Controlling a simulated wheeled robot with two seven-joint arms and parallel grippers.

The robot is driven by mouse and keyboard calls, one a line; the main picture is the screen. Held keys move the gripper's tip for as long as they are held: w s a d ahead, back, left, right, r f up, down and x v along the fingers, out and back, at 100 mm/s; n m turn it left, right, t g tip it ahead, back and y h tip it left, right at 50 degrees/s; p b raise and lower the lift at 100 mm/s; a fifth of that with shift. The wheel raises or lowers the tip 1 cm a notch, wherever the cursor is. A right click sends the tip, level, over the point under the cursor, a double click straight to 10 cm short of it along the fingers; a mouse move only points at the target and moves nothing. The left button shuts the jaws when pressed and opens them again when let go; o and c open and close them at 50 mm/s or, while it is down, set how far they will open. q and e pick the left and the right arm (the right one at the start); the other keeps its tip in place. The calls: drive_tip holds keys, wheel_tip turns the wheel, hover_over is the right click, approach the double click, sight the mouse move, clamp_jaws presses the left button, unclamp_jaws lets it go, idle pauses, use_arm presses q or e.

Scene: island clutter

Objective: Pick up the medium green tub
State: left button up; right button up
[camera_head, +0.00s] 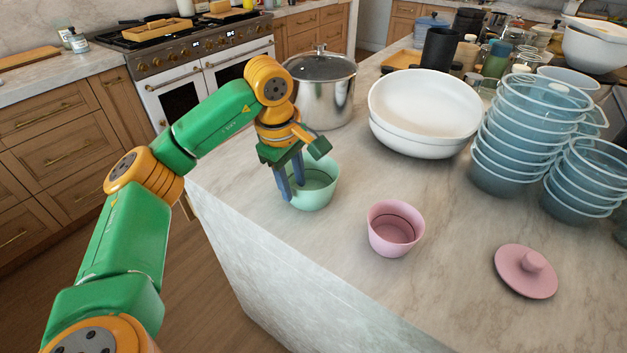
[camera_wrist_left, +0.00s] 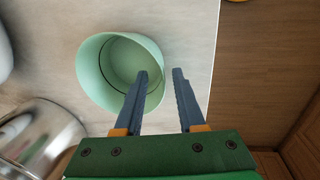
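The green tub (camera_head: 318,187) stands upright and empty near the left edge of the island counter. My left gripper (camera_head: 292,190) points down at the tub's left rim. In the left wrist view the tub (camera_wrist_left: 92,72) lies under the fingers of my left gripper (camera_wrist_left: 162,74). One finger is over the inside of the tub and the other is outside its wall, with the rim between them. The fingers are apart; I cannot tell whether either touches the wall. My right gripper is not in view.
A steel pot (camera_head: 322,95) stands behind the tub, and a large white bowl (camera_head: 425,145) is behind to the right. A pink tub (camera_head: 396,228) and pink lid (camera_head: 525,270) are to the right. Stacked blue tubs (camera_head: 505,150) stand farther right. The counter's edge is close on the left.

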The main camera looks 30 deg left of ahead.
sight(297, 206)
use_arm(q)
wheel_tip(297, 206, down, 4)
drive_tip(key=shift+f+p, duration=0.1)
drive_tip(key=shift+p, duration=0.35)
drive_tip(key=shift+w+f, duration=0.2)
drive_tip(key=shift+w, duration=0.05)
drive_tip(key=shift+s+r, duration=0.1)
clamp_jaws()
idle(0.7)
